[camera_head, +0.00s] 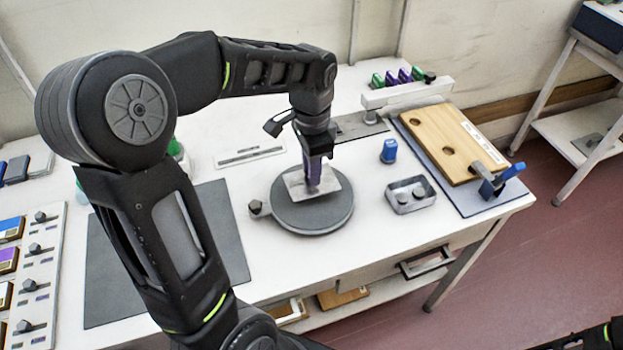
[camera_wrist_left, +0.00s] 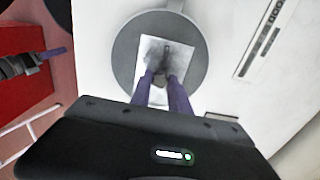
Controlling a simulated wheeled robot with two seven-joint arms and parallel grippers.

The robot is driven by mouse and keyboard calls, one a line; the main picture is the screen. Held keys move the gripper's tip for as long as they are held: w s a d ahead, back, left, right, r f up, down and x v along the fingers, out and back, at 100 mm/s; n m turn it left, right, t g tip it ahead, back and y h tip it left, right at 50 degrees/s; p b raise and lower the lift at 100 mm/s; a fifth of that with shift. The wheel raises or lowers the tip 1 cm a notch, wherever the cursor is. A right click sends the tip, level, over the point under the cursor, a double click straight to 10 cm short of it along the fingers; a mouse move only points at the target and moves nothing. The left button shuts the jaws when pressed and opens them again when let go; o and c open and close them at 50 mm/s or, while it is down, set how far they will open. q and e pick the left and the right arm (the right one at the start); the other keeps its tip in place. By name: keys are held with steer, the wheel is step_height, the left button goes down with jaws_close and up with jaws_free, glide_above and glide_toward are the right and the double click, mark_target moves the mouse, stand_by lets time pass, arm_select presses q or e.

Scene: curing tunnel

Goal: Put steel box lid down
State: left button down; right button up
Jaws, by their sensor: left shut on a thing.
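The steel box lid (camera_head: 327,181) is a thin, pale metal plate over the round grey turntable (camera_head: 326,217). My left gripper (camera_head: 313,183) points down and is shut on its middle, with purple fingers. The lid also shows in the left wrist view (camera_wrist_left: 152,50), below the fingertips (camera_wrist_left: 165,78), against the grey disc. I cannot tell whether the lid touches the disc. The open steel box (camera_head: 411,196) stands to the right of the turntable with small things in it. A dark gripper with a purple tip, likely my right one (camera_wrist_left: 35,65), shows over the red floor.
A blue-capped piece (camera_head: 388,152) stands behind the steel box. A wooden board (camera_head: 452,143) with a blue-handled clamp (camera_head: 497,183) is at the right. A dark mat (camera_head: 110,285) lies left, partly behind my arm. White tabletop (camera_head: 375,235) is bare right of the turntable.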

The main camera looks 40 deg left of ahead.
arm_select(q)
steer(key=shift+f, duration=1.85)
steer(key=shift+f, duration=0.1)
steer(key=c, duration=1.2)
jaws_free()
steer(key=shift+c, duration=0.2)
step_height(320, 180, up, 12)
steer(key=shift+r, duration=0.15)
